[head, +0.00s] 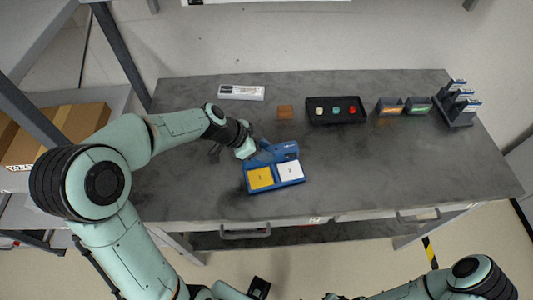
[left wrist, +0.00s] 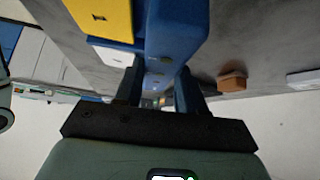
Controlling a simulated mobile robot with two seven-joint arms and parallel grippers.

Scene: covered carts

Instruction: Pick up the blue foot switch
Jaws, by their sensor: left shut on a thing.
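The blue foot switch (head: 275,187) is at the middle of the grey table near its front edge, with a yellow pad on its left and a white pad on its right. My left gripper (head: 257,150) reaches it from the left and is shut on its back part. In the left wrist view the foot switch (left wrist: 176,35) fills the upper middle, and its blue body runs down between the dark fingers of my left gripper (left wrist: 160,92). I cannot tell whether it still touches the table. My right gripper is not in view; only part of that arm shows at the lower right.
Behind the switch stand a brown block (head: 285,112), a black tray (head: 337,121) with small coloured pieces, and a white box (head: 241,93). Small dark holders (head: 403,107) and a stepped rack (head: 457,105) stand at the right. The table's right front is clear.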

